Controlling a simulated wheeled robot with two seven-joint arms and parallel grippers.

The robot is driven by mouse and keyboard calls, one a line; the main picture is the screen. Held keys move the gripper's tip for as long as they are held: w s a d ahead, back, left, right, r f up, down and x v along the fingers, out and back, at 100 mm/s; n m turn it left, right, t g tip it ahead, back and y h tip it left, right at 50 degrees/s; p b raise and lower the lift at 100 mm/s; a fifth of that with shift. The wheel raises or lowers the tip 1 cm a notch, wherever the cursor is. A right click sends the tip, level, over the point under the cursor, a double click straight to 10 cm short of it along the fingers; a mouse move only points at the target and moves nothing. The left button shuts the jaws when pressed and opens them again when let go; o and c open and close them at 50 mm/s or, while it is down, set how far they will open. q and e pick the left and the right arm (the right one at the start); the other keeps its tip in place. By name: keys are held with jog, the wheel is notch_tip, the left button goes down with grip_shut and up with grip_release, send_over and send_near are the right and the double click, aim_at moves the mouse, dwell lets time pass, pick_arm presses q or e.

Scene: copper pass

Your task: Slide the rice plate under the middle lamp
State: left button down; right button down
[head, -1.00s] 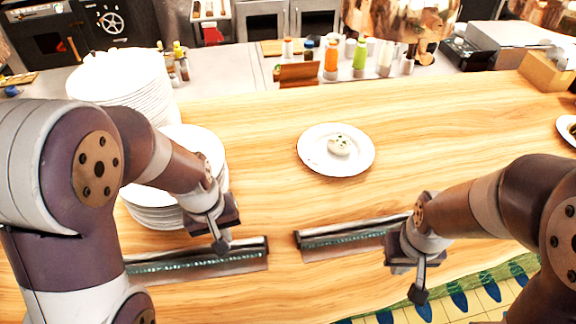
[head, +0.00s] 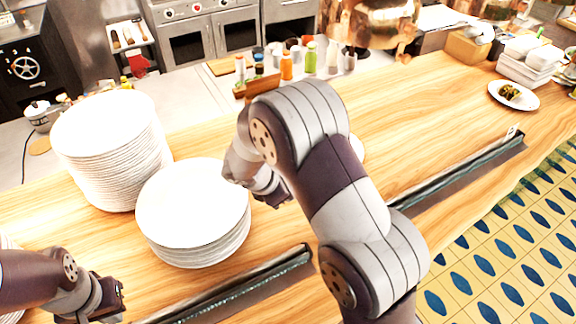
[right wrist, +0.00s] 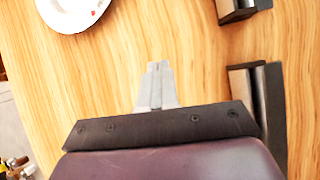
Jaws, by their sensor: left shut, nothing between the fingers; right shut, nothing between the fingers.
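The rice plate is mostly hidden behind my right arm in the head view; only a white sliver of rim (head: 358,147) shows. A white plate that appears to be it lies partly in frame in the right wrist view (right wrist: 75,12), with small coloured specks. My right gripper (right wrist: 160,68) is shut and empty over bare wood, apart from the plate; in the head view it (head: 280,200) is beside the plate stack. My left gripper (head: 118,298) is shut and empty at the lower left. A copper lamp (head: 375,22) hangs behind the counter's middle; another (head: 497,8) is further right.
Two tall stacks of white plates (head: 110,140) (head: 193,210) stand on the left. Dark metal rails (head: 465,172) (head: 240,290) run along the front edge with a gap between. A plate of food (head: 513,95) and stacked white dishes (head: 530,60) are at the right. Bottles (head: 286,66) stand behind.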

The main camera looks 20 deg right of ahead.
jog(key=w+n+t+h+p, duration=0.1)
jog(key=w+n+t+h, duration=0.1)
jog(key=w+n, duration=0.35)
jog(key=shift+m, duration=0.25)
jog(key=p+x, duration=0.1)
jog(key=x, duration=0.3)
jog(key=p+x, duration=0.2)
jog(key=x, duration=0.3)
jog(key=shift+w+d+f, duration=0.1)
jog(key=shift+w+d, duration=0.2)
jog(key=shift+w+d+p, duration=0.3)
jog(key=shift+d+p, duration=0.2)
jog(key=shift+d, duration=0.05)
jog(key=shift+w+d+p, duration=0.3)
jog(key=shift+d+p, duration=0.2)
jog(key=shift+d, duration=0.1)
jog(key=shift+w+d, duration=0.15)
jog(key=shift+d, duration=0.5)
jog(key=shift+w, duration=0.1)
